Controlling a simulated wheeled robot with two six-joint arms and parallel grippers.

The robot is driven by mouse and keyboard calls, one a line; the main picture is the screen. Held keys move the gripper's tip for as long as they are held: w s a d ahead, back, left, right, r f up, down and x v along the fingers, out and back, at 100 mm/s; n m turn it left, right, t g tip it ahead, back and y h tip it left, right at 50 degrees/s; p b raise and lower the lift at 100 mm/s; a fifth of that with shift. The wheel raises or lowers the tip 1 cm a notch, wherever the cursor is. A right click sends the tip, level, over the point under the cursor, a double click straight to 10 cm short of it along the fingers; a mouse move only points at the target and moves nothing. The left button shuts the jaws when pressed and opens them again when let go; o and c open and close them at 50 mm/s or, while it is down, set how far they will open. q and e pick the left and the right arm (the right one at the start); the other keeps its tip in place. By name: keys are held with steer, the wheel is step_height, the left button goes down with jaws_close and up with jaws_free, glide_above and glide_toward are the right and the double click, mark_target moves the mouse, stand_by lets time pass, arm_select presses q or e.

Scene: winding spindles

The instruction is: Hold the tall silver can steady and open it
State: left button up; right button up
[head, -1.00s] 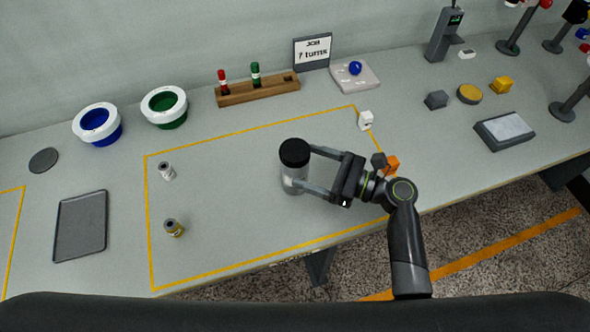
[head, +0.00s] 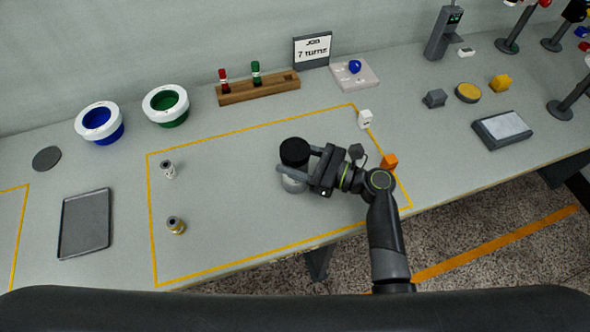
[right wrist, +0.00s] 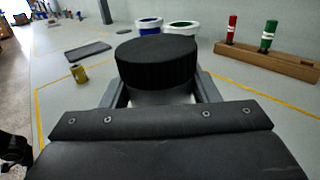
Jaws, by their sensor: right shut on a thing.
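The tall silver can (head: 293,184) stands upright on the table inside the yellow outline, with a black ribbed lid (head: 295,152) on top. My right gripper (head: 289,174) has its fingers on either side of the can's body, just below the lid, and is shut on it. In the right wrist view the black lid (right wrist: 157,62) fills the middle, with a pale strip of the can (right wrist: 160,97) under it between the fingers. The fingertips are hidden behind the can there. My left gripper is not in view.
Two small cans, one silver (head: 168,169) and one yellowish (head: 176,225), stand to the left. A dark tray (head: 85,224) lies further left. A white cube (head: 365,119) and an orange block (head: 389,162) are near my right arm. A wooden rack (head: 258,90) stands behind.

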steer(key=shift+c, duration=0.8)
step_height(320, 180, up, 10)
steer(key=o, duration=0.7)
steer(key=c, duration=0.7)
steer(key=shift+c, duration=0.2)
